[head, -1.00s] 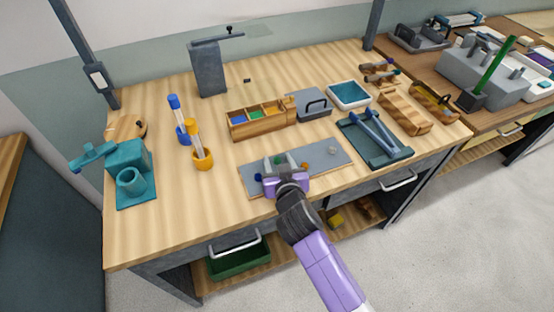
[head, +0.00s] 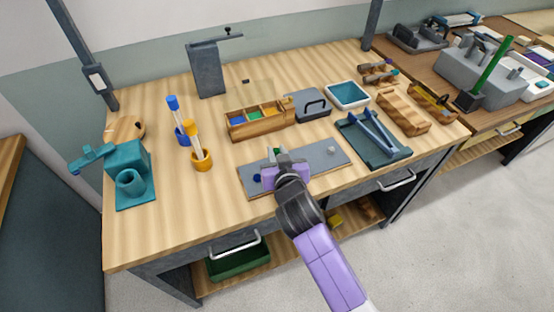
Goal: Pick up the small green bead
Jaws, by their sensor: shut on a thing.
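The small green bead (head: 278,150) shows only as a bit of green at the tips of my gripper (head: 277,153). My gripper is shut on it, over the grey mat (head: 243,182) at the front of the workbench. The fingers and wrist hide part of the bead. I cannot tell how far it is above the mat.
A dark blue bead (head: 257,177) and a pale bead (head: 331,150) lie on the mat. Behind stands a wooden compartment box (head: 262,133). Left are two upright tubes, one in an orange holder (head: 202,161). Right is a dark teal tray (head: 388,153) with blue rods.

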